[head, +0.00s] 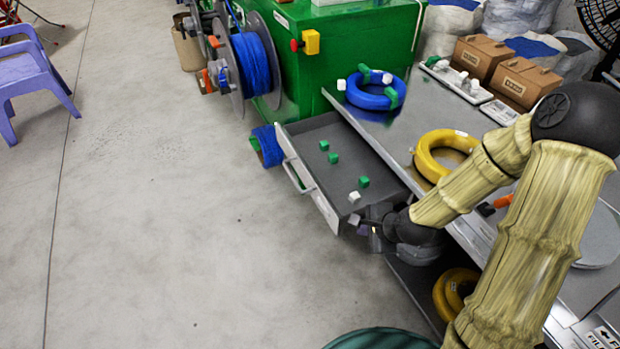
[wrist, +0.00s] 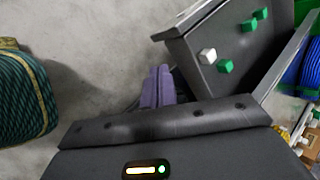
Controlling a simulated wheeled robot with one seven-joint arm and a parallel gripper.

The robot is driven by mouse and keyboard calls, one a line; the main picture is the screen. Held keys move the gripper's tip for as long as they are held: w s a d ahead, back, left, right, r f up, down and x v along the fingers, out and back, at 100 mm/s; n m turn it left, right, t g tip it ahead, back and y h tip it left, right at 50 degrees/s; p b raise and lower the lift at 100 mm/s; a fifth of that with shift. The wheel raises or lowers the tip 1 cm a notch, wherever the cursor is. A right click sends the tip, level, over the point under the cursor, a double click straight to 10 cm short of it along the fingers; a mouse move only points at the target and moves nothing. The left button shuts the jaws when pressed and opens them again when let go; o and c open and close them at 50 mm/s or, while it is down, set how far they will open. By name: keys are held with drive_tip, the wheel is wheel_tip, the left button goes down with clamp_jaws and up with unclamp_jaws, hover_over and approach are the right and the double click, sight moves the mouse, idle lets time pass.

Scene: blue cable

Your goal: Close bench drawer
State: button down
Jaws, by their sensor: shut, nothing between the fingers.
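The bench drawer (head: 318,146) is pulled out from the grey bench (head: 379,127), with its pale front panel and handle (head: 298,176) facing left over the floor. Several green blocks and a white block (head: 354,196) lie inside it. In the wrist view the drawer (wrist: 236,52) is at the upper right, its near corner close to my fingers. My gripper (wrist: 157,88) shows purple fingers, shut and empty, just outside the drawer. In the head view my gripper (head: 364,228) is by the drawer's near front corner; whether it touches is unclear.
A blue cable coil (head: 375,90) and a yellow coil (head: 446,154) lie on the bench top. Blue cable reels stand by the green machine (head: 345,45). Another yellow coil (head: 452,292) is on the lower shelf. The floor left of the drawer is clear. A purple chair (head: 35,80) stands far left.

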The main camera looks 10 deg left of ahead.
drive_tip(key=s+d+r+n+g+h+b, duration=0.1)
drive_tip(key=s+d+r+n+h+b, duration=0.1)
drive_tip(key=n, duration=0.5)
drive_tip(key=s+d+r+n+g+h+b, duration=0.1)
drive_tip(key=s+d+r+n+h+b, duration=0.1)
drive_tip(key=s+d+n, duration=0.5)
wheel_tip(320, 180, up, 2)
drive_tip(key=shift+s+r+n+g+h+b, duration=0.2)
drive_tip(key=shift+s+n+g+h+b, duration=0.15)
drive_tip(key=shift+s+b, duration=0.45)
drive_tip(key=shift+w, duration=0.15)
